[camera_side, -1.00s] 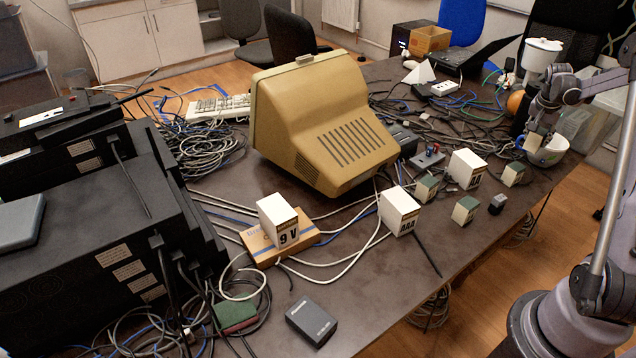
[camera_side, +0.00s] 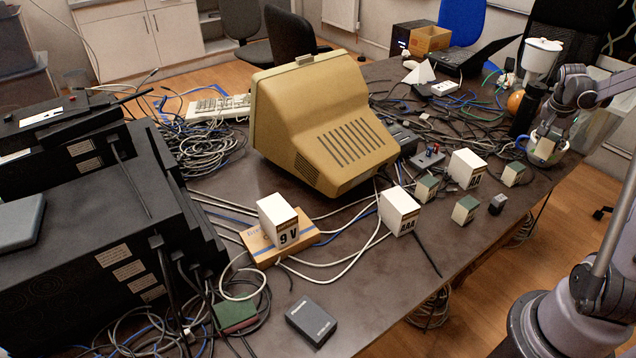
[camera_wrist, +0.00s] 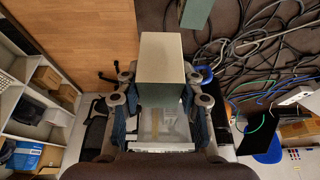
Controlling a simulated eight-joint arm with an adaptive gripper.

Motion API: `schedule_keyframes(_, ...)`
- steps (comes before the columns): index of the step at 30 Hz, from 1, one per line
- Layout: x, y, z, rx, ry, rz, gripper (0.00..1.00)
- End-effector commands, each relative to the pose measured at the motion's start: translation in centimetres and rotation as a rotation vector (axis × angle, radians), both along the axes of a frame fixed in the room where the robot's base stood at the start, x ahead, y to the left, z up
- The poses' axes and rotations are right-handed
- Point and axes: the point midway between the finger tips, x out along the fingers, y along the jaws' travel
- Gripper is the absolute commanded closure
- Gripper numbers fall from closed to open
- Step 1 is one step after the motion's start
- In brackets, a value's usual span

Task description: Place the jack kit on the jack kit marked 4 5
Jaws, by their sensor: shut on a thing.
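In the wrist view my gripper (camera_wrist: 160,105) is shut on a jack kit (camera_wrist: 166,62), a plain beige-grey box between the two fingers. In the side view the held box is small and partly hidden. Three small green-and-cream boxes stand on the table: one at the left (camera_side: 427,187), one nearer the edge (camera_side: 465,209), one at the right (camera_side: 513,174). Their markings are too small to read. A green box (camera_wrist: 198,12) shows at the wrist view's top.
White boxes marked AAA (camera_side: 399,211) and 9 V (camera_side: 278,221), another white box (camera_side: 467,168) and a small black block (camera_side: 497,204) stand nearby. A black cylinder (camera_side: 528,108) is close to my gripper. A beige monitor (camera_side: 320,120) and cables fill the table's middle.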

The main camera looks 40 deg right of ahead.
Motion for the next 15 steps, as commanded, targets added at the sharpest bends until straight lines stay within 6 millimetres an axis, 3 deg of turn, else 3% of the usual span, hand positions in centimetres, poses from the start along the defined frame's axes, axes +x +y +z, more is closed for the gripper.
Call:
schedule_keyframes(6, 3.9, 0.2, -2.3, 0.0, 0.001, 0.002, 0.98)
schedule_keyframes(15, 5.3, 0.2, -4.3, 0.001, 0.001, -0.001, 0.98)
